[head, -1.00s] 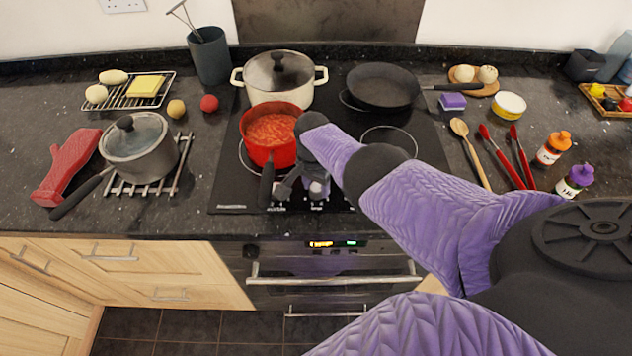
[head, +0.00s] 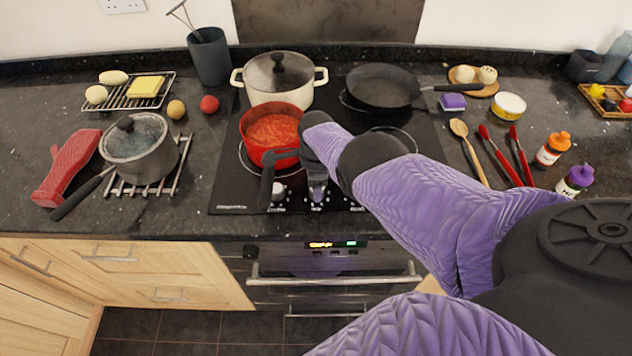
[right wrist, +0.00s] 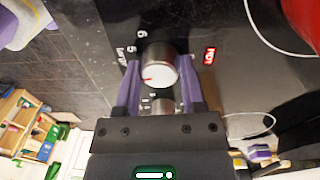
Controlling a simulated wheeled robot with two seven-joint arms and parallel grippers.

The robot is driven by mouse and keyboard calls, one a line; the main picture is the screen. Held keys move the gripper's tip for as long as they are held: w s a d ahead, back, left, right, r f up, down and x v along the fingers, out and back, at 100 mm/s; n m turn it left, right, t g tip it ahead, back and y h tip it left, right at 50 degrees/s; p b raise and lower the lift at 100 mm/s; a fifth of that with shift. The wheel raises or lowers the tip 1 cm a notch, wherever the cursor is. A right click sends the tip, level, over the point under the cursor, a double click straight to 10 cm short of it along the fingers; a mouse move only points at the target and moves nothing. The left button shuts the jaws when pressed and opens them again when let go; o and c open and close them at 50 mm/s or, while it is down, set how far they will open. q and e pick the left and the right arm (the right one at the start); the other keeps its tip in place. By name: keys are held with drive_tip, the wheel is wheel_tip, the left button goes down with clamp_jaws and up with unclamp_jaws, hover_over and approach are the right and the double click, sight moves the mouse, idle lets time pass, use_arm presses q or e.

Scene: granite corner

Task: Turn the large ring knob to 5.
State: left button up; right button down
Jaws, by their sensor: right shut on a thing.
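My right gripper (head: 317,190) points down at the knob row on the front edge of the black hob. In the right wrist view its purple fingers (right wrist: 160,80) are closed on either side of a round silver knob (right wrist: 160,66) with a red mark on its rim. A second silver knob (right wrist: 165,106) shows nearer the palm. In the head view a pale knob (head: 278,190) shows beside the pot handle. The gripper hides the held knob there, and its name label is unreadable. My left gripper is not in view.
A red pot (head: 270,132) of sauce stands just behind the knobs, its dark handle (head: 266,182) reaching forward close to my gripper. A cream lidded pot (head: 279,93) and a black frying pan (head: 383,86) stand farther back. The oven front (head: 335,285) is below.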

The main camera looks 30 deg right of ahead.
drive_tip(key=m, duration=0.3)
drive_tip(key=shift+d+r, duration=0.1)
drive_tip(key=shift+m, duration=1.6)
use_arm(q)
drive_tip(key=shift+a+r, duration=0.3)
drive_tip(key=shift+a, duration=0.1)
use_arm(e)
drive_tip(key=shift+m, duration=0.3)
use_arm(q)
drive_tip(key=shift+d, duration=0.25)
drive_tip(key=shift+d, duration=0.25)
